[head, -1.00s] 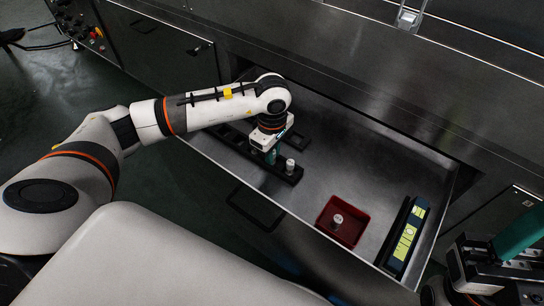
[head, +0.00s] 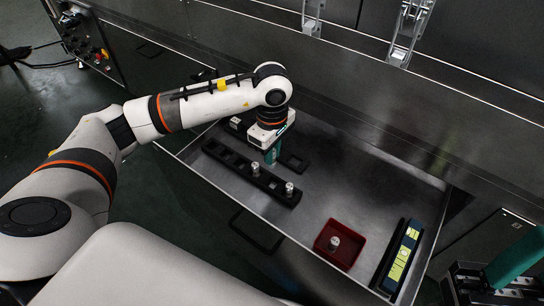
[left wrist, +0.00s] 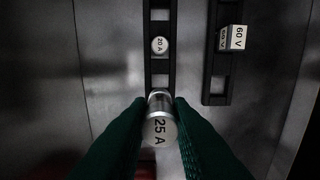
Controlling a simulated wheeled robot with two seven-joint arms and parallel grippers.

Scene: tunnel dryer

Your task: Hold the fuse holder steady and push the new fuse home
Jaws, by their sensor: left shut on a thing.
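My left gripper (head: 271,158) points down beside the long black fuse holder (head: 222,154) in the head view. In the left wrist view its green fingers (left wrist: 160,112) are shut on a silver fuse marked 25 A (left wrist: 160,131). That fuse's lower end hides part of the holder (left wrist: 148,72); I cannot tell whether it touches it. A fuse marked 20 A (left wrist: 160,45) stands in the holder. The head view shows two silver fuses at the holder, one (head: 255,168) mid-length and one (head: 289,189) near its right end. My right gripper (head: 512,262) is partly in view at lower right; its jaw gap is unclear.
A red bin (head: 324,254) holds one silver piece (head: 334,242). A black-and-blue case with a yellow-green label (head: 403,255) lies at the tray's right. A second black strip carries 60 V blocks (left wrist: 232,38). The metal tray (head: 345,185) has bare floor right of the holder.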

